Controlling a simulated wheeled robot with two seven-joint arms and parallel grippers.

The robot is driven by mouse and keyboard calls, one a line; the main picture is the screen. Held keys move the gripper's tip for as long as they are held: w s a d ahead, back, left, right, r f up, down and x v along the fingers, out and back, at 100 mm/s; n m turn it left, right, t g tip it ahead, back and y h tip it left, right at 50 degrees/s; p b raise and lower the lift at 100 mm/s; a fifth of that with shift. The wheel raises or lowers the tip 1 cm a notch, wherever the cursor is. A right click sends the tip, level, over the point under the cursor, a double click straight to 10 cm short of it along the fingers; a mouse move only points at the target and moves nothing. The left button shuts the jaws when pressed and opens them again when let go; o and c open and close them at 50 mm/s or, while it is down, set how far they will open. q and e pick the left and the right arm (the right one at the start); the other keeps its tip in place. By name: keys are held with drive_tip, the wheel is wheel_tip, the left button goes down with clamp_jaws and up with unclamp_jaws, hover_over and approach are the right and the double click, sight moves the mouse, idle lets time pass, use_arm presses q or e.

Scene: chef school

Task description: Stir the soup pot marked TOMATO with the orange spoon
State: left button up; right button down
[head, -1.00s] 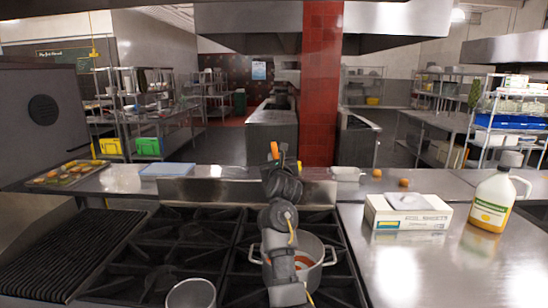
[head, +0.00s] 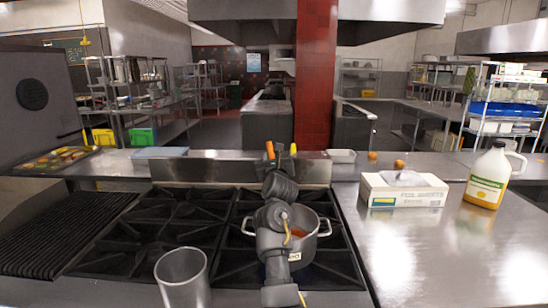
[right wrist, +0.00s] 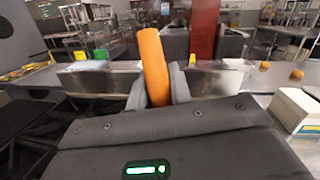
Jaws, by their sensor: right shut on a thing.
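A steel pot (head: 318,240) with two side handles stands on the right part of the stove. Red-orange soup (head: 298,234) shows inside it. A pale label on its front is partly covered by my right arm, so I cannot read all of it. My right gripper (head: 273,166) is raised above and behind the pot. It is shut on the orange spoon (head: 270,150), whose handle sticks up between the fingers. The orange handle also stands upright in the right wrist view (right wrist: 154,65). The spoon's lower end is hidden. My left gripper is out of view.
A plain metal container (head: 183,278) stands at the stove's front. A foil sheets box (head: 403,190) and a jug (head: 487,178) are on the right counter. A tray of food (head: 55,159) lies at the left. Black burner grates surround the pot.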

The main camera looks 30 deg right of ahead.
drive_tip(key=shift+s+a+f+b, duration=0.1)
drive_tip(key=shift+s+f+b, duration=0.2)
drive_tip(key=shift+f+b, duration=0.3)
drive_tip(key=shift+s+d+f+b, duration=0.1)
drive_tip(key=shift+s+f+b, duration=0.2)
drive_tip(key=shift+f, duration=0.35)
drive_tip(key=shift+s+a+f+b, duration=0.1)
drive_tip(key=shift+s+f+b, duration=0.15)
drive_tip(key=shift+f+b, duration=0.35)
drive_tip(key=shift+f, duration=0.1)
